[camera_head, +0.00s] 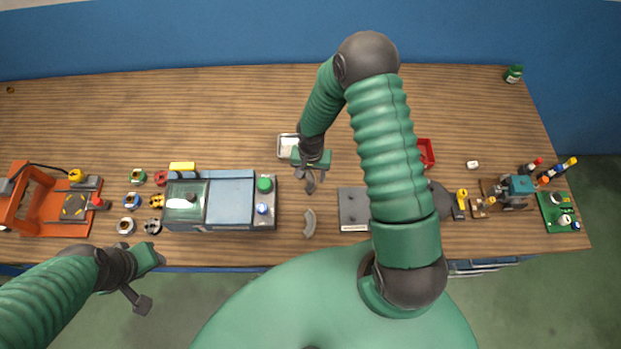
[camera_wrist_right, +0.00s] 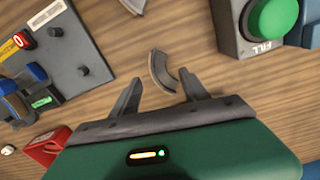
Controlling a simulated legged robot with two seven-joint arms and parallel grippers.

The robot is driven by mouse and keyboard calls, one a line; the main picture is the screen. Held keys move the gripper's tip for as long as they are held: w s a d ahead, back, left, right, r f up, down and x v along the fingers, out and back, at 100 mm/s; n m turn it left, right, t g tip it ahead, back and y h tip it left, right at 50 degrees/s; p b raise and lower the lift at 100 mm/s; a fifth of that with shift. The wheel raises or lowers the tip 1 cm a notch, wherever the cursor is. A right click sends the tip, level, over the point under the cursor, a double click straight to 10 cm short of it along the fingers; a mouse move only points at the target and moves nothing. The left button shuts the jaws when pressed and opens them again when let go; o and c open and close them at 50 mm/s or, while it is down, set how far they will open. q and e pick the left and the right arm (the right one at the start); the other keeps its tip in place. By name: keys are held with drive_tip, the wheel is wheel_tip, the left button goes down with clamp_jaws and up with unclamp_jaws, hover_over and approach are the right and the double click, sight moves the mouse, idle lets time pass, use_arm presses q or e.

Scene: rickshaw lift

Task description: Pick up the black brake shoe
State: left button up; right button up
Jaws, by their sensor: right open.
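A dark grey curved brake shoe (camera_wrist_right: 163,72) lies on the wooden bench in the right wrist view, in front of and between my right fingertips (camera_wrist_right: 158,90), apart from both. My right gripper (camera_head: 311,186) is open and empty above the bench in the head view, largely covering this darker shoe there. A second, lighter grey curved shoe (camera_head: 310,222) lies nearer me; its end shows at the top edge of the wrist view (camera_wrist_right: 133,5). My left gripper (camera_head: 142,282) hangs off the bench's near edge at the left; its jaw state is unclear.
A blue-grey machine (camera_head: 230,200) with green and blue buttons stands left of the shoes. A grey plate (camera_head: 353,208) with a peg lies to the right. A white tray (camera_head: 288,145) and red bin (camera_head: 427,153) are farther back. An orange press (camera_head: 45,205) stands far left.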

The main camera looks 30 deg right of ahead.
sight(310, 183)
drive_tip(key=f, duration=0.2)
drive_tip(key=f+p, duration=0.1)
drive_tip(key=shift+s+a+f, duration=0.2)
drive_tip(key=shift+s+a, duration=0.05)
drive_tip(key=shift+a, duration=0.15)
drive_tip(key=shift+d+f, duration=0.15)
drive_tip(key=shift+f, duration=0.05)
drive_tip(key=shift+w+d+f, duration=0.1)
drive_tip(key=shift+d, duration=0.3)
drive_tip(key=c, duration=0.5)
drive_tip(key=shift+a, duration=0.1)
drive_tip(key=c, duration=0.5)
drive_tip(key=shift+a, duration=0.3)
clamp_jaws()
